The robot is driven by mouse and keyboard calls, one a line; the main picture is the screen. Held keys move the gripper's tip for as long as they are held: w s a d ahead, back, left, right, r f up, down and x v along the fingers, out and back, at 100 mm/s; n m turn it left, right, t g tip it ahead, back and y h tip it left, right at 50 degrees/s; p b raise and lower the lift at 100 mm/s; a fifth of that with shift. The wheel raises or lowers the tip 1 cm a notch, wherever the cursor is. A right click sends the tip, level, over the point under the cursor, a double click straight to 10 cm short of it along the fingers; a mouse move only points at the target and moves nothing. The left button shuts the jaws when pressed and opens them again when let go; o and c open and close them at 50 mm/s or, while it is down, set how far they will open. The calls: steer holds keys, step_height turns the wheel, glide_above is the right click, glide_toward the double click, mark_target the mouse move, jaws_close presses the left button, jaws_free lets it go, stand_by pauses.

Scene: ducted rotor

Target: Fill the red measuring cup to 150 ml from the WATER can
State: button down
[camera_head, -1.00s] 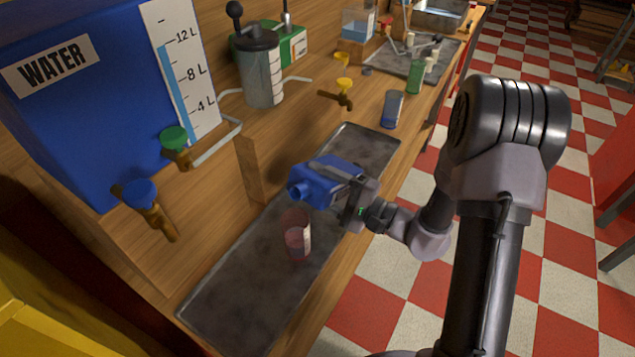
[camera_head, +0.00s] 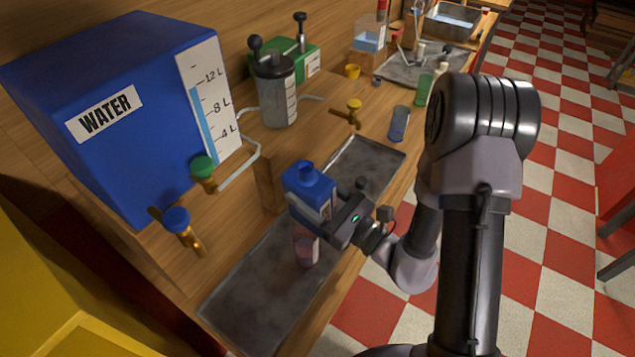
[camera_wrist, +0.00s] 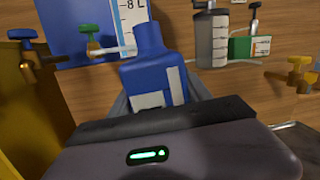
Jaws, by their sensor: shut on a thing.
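My gripper (camera_head: 338,216) is shut on a blue can (camera_head: 309,188) with a spout on top and a pale label too small to read. The can stands close to upright, held above the tray. In the wrist view the same can (camera_wrist: 154,75) is upright between the jaws, with its lower part hidden by my gripper. The clear red measuring cup (camera_head: 306,252) stands on the dark metal tray (camera_head: 262,282), below the can, which hides its upper part. It seems to hold some liquid, but I cannot read the level. No stream shows.
A big blue tank marked WATER (camera_head: 130,165) stands at the left, with a blue-handled tap (camera_head: 177,221) and a green-handled tap (camera_head: 203,168). A grey pump jar (camera_head: 276,105) is behind.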

mark_target(308, 180)
steer(key=shift+s+a+r+m, duration=0.25)
steer(key=shift+r+m, duration=0.3)
steer(key=shift+m, duration=0.05)
steer(key=shift+f, duration=0.1)
step_height(308, 180, up, 3)
steer(key=shift+r+p, duration=0.1)
steer(key=shift+p, duration=1.1)
